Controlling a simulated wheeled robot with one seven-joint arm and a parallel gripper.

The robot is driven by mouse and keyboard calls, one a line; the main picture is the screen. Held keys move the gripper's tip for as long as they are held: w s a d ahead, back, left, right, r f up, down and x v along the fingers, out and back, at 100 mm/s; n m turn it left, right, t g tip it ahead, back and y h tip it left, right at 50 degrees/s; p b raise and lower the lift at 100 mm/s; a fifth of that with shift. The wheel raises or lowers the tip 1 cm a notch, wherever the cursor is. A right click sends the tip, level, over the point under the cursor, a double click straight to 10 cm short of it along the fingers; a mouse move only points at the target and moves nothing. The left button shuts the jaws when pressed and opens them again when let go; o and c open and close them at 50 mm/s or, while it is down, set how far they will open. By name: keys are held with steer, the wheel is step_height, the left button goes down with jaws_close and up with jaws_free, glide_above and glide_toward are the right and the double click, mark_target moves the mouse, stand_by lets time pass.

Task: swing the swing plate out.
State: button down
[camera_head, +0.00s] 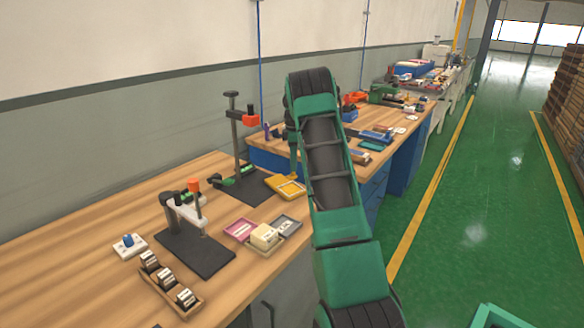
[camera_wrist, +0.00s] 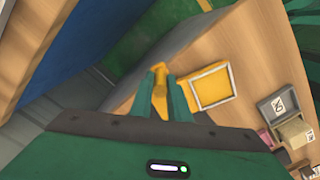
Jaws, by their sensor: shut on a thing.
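A fixture on the near workbench has a dark base (camera_head: 204,256), an upright post and a pale plate (camera_head: 187,213) reaching across from it, with an orange knob (camera_head: 193,185) above. This pale plate looks like the swing plate. My gripper (camera_wrist: 166,92) is shut on a narrow yellow piece (camera_wrist: 160,98) in the wrist view; what this piece is I cannot tell. In the head view my arm covers much of the bench, and my gripper is near the yellow tray (camera_head: 286,187), well to the right of the pale plate and apart from it.
A tall stand (camera_head: 236,145) with a red-orange block rises behind the fixture. Small trays (camera_head: 240,229) and a pale box (camera_head: 264,236) lie to its right. The left bench is clear.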

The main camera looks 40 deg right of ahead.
steer(key=shift+w+d+n, duration=0.25)
steer(key=shift+w+n, duration=0.05)
steer(key=shift+n, duration=0.2)
steer(key=shift+w+r, duration=0.1)
steer(key=shift+w, duration=0.1)
steer(key=c, duration=1.7)
jaws_free()
steer(key=shift+d, duration=0.1)
step_height(320, 180, up, 11)
steer(key=shift+f, duration=0.15)
